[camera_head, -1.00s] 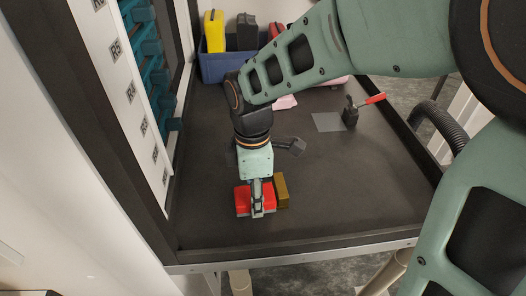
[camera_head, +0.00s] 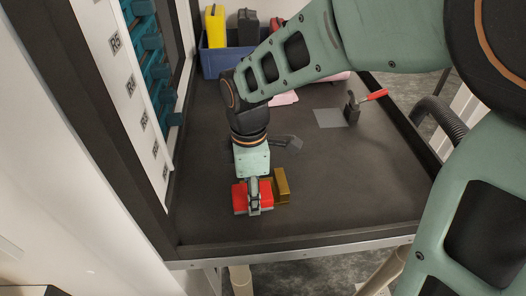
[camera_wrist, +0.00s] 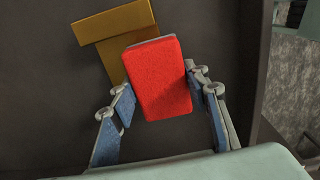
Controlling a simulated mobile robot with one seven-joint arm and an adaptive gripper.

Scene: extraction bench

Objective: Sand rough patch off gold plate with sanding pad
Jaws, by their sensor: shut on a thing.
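The red sanding pad (camera_head: 239,198) has a grey backing and sits between the fingers of my gripper (camera_head: 253,204). In the wrist view the pad's red face (camera_wrist: 158,80) fills the space between the fingers (camera_wrist: 163,98), which are shut on it. The gold plate (camera_head: 282,184) is just right of the pad in the head view. In the wrist view the plate (camera_wrist: 113,24) shows at the top, with a second gold section running partly behind the pad. Whether pad and plate touch cannot be told. I cannot make out the rough patch.
A blue bin (camera_head: 221,64) with yellow and black items stands at the back. A red-handled tool (camera_head: 352,108) stands beside a grey square sheet (camera_head: 329,118). A pink cloth (camera_head: 284,98) lies behind. Teal racks line the left wall.

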